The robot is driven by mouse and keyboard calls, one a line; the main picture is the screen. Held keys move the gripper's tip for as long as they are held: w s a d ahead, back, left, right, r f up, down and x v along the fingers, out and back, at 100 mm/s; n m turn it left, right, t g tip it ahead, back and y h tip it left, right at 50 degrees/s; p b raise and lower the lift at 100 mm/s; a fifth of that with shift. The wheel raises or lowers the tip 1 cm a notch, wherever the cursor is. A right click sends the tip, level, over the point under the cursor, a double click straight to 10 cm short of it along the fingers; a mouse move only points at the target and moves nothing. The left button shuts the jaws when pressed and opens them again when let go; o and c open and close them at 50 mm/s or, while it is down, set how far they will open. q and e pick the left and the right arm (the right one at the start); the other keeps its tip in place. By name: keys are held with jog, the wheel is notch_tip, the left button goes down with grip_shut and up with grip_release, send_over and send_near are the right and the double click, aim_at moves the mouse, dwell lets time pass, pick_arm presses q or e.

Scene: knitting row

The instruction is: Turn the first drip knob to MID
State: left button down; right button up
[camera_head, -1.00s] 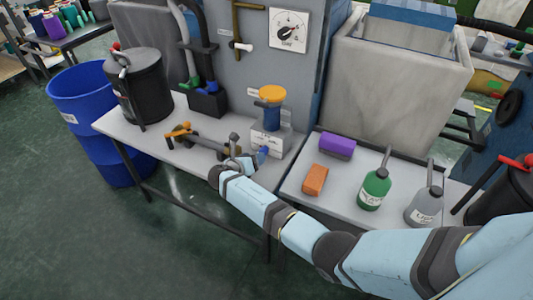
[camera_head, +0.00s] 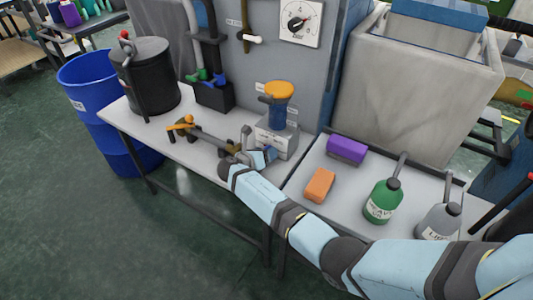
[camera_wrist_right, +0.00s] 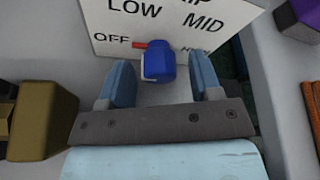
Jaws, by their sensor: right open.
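The drip knob is blue and shows in the right wrist view (camera_wrist_right: 158,64). A red pointer at its left side points towards OFF on the white label plate (camera_wrist_right: 185,42), which also reads LOW and MID; a fourth word is partly hidden. My right gripper (camera_wrist_right: 161,72) is open, with one blue finger on each side of the knob and a visible gap to each. In the head view my right gripper (camera_head: 260,155) is at the front of the white box (camera_head: 283,141) carrying a blue column with an orange top (camera_head: 278,90). My left gripper is not in view.
Brass-coloured fittings with an orange handle (camera_head: 182,123) lie left of my gripper. A purple block (camera_head: 346,150), an orange block (camera_head: 320,185), a green bottle (camera_head: 382,202) and a grey bottle (camera_head: 440,218) stand on the right table. A black drum (camera_head: 150,75) stands at the left.

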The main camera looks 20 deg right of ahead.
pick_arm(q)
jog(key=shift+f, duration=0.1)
pick_arm(e)
jog(key=c, duration=0.9)
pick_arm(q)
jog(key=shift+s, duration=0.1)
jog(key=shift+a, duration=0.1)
pick_arm(e)
jog(key=shift+r, duration=0.1)
